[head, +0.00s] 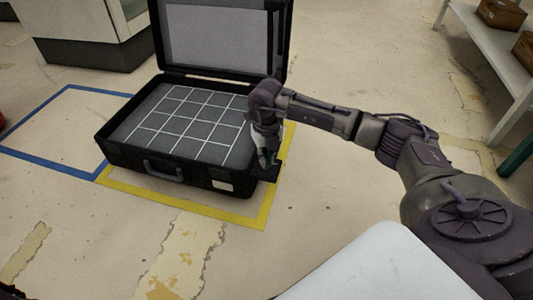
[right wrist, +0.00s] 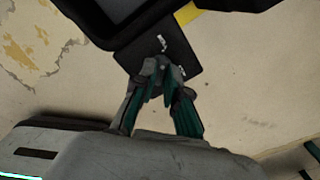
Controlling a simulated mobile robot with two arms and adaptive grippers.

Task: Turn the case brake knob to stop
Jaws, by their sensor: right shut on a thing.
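The open black case (head: 135,160) lies on the floor, with a white grid on its grey inner surface. A dark plate (right wrist: 185,58) with small white marks juts out from the case wall in the right wrist view. My right gripper (head: 266,163) is at the case's front right corner, pointing down at this plate. In the right wrist view its fingertips (right wrist: 160,68) are closed together over the plate, shut on the brake knob. The knob is mostly hidden between the fingers, so its setting cannot be read. My left gripper is not in view.
Yellow tape (head: 200,207) and blue tape (head: 30,163) mark the floor around the case. The raised lid (head: 215,77) stands at the back. A shelf (head: 485,45) with wooden boxes is at the right, and a cabinet (head: 85,35) at the upper left. The front floor is clear.

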